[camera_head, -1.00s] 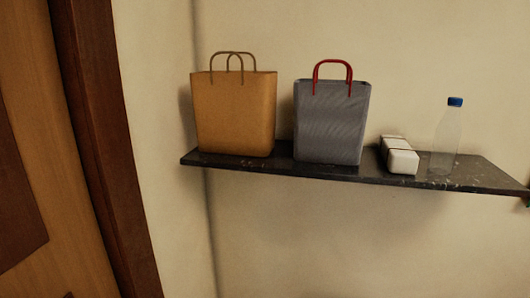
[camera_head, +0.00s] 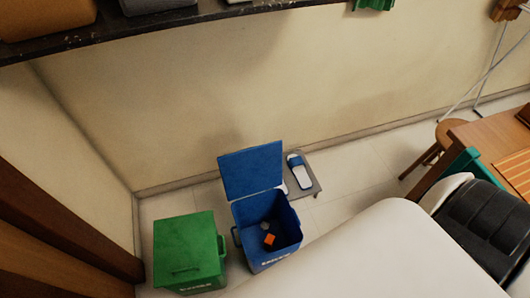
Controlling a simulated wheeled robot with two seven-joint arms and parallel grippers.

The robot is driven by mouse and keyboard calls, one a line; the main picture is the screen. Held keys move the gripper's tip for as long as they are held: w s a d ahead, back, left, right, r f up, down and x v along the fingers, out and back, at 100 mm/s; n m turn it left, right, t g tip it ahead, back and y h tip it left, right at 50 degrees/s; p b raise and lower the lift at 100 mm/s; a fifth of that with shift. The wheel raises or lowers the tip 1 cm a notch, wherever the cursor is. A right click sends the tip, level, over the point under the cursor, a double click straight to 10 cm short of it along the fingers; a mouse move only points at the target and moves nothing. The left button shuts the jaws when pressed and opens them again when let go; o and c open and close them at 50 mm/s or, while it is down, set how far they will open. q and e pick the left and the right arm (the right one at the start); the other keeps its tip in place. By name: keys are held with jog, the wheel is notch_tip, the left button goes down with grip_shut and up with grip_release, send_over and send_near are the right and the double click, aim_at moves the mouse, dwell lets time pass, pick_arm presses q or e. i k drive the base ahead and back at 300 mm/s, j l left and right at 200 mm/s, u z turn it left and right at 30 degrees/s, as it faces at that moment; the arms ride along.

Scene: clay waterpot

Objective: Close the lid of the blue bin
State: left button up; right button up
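The blue bin (camera_head: 248,216) stands on the floor near the wall, low in the middle of the head view. Its blue lid (camera_head: 251,171) is open, raised upright at the back edge on the wall side. Inside the bin lie a dark item and a small orange item (camera_head: 269,239). Neither of my grippers shows in the head view.
A green bin (camera_head: 187,248) with its lid shut stands left of the blue bin. Slippers on a grey mat (camera_head: 317,187) lie behind it to the right. A large white surface (camera_head: 380,262) fills the lower right. A wooden table (camera_head: 490,135) and stool (camera_head: 432,148) stand at right.

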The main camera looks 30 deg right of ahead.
aim_at(256, 169)
jog(key=k+j+z, duration=0.1)
jog(key=z, duration=0.85)
